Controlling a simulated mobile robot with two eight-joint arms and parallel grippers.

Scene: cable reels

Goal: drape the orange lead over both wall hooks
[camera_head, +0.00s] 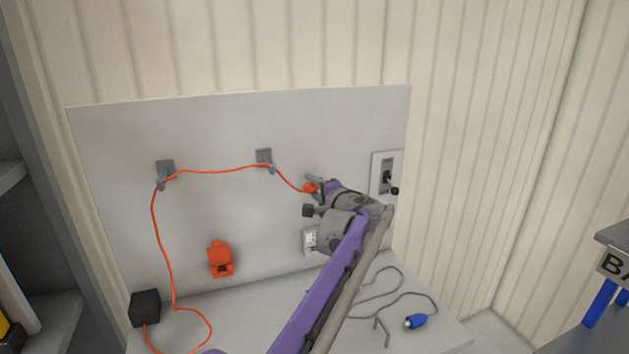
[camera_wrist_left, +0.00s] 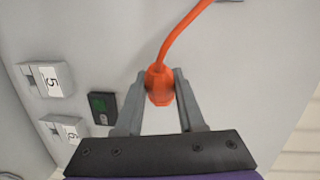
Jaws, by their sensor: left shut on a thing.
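The orange lead (camera_head: 217,171) rises from the bench near a black box, passes over the left wall hook (camera_head: 165,174), and runs on to the right wall hook (camera_head: 265,160), where it appears to rest too. It then slopes down to my left gripper (camera_head: 312,186). In the left wrist view my left gripper (camera_wrist_left: 160,88) is shut on the orange plug (camera_wrist_left: 158,86) at the lead's end, with the lead (camera_wrist_left: 180,38) leading away upward. The gripper is right of and below the right hook, in front of the panel. My right gripper is not in view.
The grey panel (camera_head: 120,220) carries an orange holder (camera_head: 220,258), a pale socket (camera_head: 310,240) and a switch plate (camera_head: 386,178). On the bench are a black box (camera_head: 145,307) and a grey cable with a blue plug (camera_head: 415,321). Numbered blocks 5 (camera_wrist_left: 46,79) and 6 (camera_wrist_left: 63,129) show in the wrist view.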

